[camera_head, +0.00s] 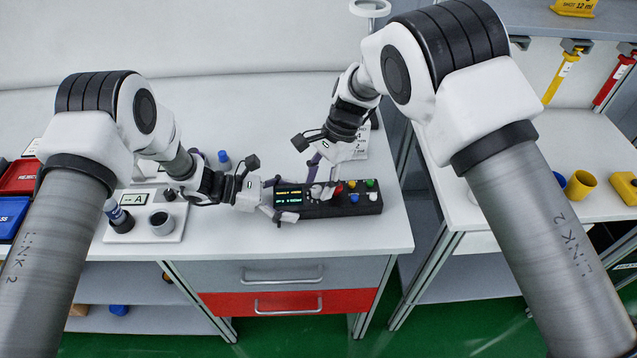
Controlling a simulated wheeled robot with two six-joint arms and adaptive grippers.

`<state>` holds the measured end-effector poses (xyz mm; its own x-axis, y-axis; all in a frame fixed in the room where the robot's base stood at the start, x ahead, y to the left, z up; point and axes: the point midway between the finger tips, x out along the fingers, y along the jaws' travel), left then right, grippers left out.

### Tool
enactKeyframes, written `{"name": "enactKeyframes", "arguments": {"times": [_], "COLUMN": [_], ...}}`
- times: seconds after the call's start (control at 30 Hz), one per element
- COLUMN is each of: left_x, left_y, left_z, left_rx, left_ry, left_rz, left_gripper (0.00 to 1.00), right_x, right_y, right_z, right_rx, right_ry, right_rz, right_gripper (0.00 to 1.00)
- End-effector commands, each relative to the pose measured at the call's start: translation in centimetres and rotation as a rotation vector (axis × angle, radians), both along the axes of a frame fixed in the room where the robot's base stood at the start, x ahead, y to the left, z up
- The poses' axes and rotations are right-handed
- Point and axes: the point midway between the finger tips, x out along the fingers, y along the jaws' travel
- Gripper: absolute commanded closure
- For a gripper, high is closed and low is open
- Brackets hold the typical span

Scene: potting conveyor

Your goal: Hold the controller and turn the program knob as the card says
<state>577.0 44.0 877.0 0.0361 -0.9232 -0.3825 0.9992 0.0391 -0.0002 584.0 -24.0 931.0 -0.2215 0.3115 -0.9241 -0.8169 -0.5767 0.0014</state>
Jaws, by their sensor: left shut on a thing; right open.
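The controller (361,207) is a long black box lying on the white worktop, with a small lit screen (288,196) at its left and red, green, yellow and blue buttons at its right. My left gripper (281,207) is shut on the controller's left end. My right gripper (321,184) is open and points down over the middle of the controller, just left of the red button. The program knob is hard to make out beneath it, and I cannot tell whether the fingers touch it. A white card (360,146) stands behind the controller, partly hidden by my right arm; its text is unreadable.
Red (20,176) and blue (11,214) bins stand at far left. A second bench with a yellow cup (579,185) is right, across a gap.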

Motion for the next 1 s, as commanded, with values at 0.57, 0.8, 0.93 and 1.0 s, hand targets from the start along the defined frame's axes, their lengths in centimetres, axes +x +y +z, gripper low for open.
{"name": "enactKeyframes", "arguments": {"times": [0.57, 0.8, 0.93, 1.0], "left_x": [-0.01, -0.01, -0.01, 0.00], "left_y": [0.00, 0.00, 0.00, 0.01], "left_z": [-0.03, -0.03, -0.02, -0.02], "left_rx": [0.000, 0.000, 0.000, 0.000], "left_ry": [0.001, 0.000, 0.000, 0.000], "left_rz": [0.000, 0.000, 0.000, 0.000], "left_gripper": [0.66, 0.66, 0.66, 0.66], "right_x": [-0.19, -0.24, -0.22, -0.22], "right_y": [0.26, 0.25, 0.27, 0.27], "right_z": [-0.85, -0.83, -0.84, -0.84], "right_rx": [0.001, 0.001, 0.001, 0.001], "right_ry": [-0.001, -0.001, 0.000, 0.000], "right_rz": [0.000, -0.104, -0.102, -0.102], "right_gripper": [1.00, 1.00, 1.00, 0.72]}}
